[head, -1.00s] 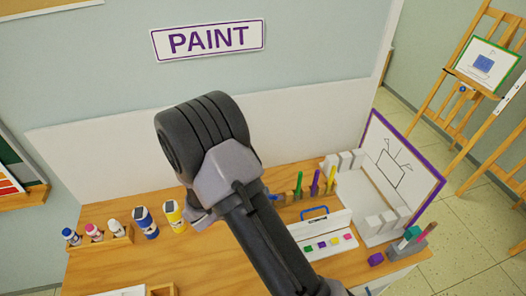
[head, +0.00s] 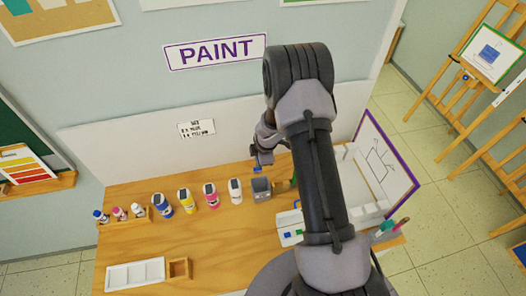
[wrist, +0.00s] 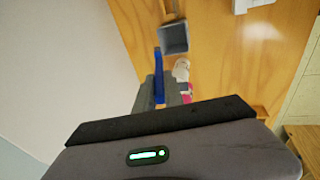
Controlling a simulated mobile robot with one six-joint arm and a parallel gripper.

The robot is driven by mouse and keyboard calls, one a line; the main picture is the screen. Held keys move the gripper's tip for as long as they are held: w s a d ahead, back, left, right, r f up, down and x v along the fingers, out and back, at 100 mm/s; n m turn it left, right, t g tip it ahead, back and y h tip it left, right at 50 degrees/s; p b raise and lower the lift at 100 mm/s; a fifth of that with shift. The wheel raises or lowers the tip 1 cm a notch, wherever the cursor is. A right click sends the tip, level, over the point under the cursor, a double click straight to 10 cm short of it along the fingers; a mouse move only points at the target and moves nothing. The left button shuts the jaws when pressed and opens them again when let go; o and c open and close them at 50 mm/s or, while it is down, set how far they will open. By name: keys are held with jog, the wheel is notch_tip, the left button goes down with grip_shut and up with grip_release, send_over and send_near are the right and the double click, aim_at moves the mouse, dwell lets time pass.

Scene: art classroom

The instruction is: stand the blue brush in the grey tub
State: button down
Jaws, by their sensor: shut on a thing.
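My gripper (head: 264,158) is shut on the blue brush (wrist: 158,76), which sticks out past the fingers in the wrist view. In the head view only a small blue part of the brush (head: 257,169) shows below the fingers. The grey tub (head: 261,191) is an open, square container on the table, just below the gripper in the picture. In the wrist view the grey tub (wrist: 174,41) lies past the fingers, beside the line of the brush. The brush appears outside and above the tub; the exact gap is hard to tell.
A row of paint bottles (head: 210,196) stands left of the tub, with a white one (head: 235,191) close by. A white tray (head: 134,274) and a small wooden box (head: 179,268) lie at the front left. My arm hides much of the right side. The middle front of the table is clear.

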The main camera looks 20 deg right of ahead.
notch_tip(320, 180, down, 9)
jog(key=b, duration=0.7)
jog(key=shift+d, duration=0.45)
jog(key=c, duration=1.4)
grip_release()
jog(key=shift+w+f, duration=0.1)
jog(key=shift+w, duration=0.05)
jog(key=shift+o, duration=0.2)
jog(key=p+v, duration=0.6)
jog(key=v, duration=1.1)
jog(key=shift+d+r, duration=0.3)
jog(key=shift+w, duration=0.2)
